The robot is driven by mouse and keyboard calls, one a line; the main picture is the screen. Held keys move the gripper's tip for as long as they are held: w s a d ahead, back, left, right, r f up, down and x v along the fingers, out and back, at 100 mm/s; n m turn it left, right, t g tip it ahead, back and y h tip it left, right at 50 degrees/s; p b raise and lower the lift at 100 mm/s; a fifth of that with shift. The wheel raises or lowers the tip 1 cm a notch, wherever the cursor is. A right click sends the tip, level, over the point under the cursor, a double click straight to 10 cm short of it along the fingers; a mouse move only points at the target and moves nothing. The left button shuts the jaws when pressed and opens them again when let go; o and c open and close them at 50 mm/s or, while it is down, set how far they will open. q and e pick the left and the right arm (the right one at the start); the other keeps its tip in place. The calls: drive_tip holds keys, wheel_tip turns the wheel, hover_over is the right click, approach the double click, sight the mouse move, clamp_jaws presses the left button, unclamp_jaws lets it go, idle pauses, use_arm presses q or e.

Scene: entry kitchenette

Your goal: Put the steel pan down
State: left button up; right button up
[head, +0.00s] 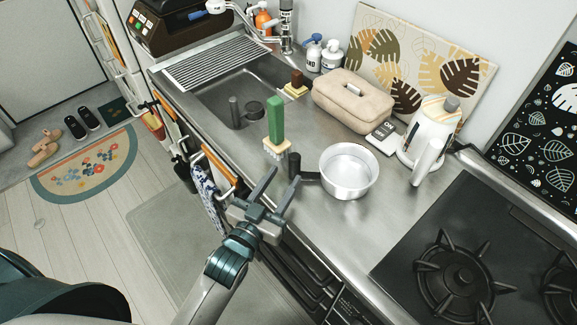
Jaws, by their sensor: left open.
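The steel pan (349,171) sits upright on the steel counter (310,222), between the sink and the stove. Its short dark handle (296,166) points left. My left gripper (276,183) is in front of the counter edge, just below the handle in the picture. Its two fingers are spread apart with nothing between them. The right fingertip is close to the handle; I cannot tell whether they touch. My right gripper does not show.
A green-handled brush (276,128) stands left of the pan. Behind are a beige pouch (352,103) and a white kettle (428,135). A black stove (470,255) is at right, the sink (240,95) at back left. Counter in front of the pan is clear.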

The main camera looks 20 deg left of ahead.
use_arm(q)
drive_tip(key=shift+s+a, duration=0.1)
drive_tip(key=shift+s, duration=0.45)
idle(0.5)
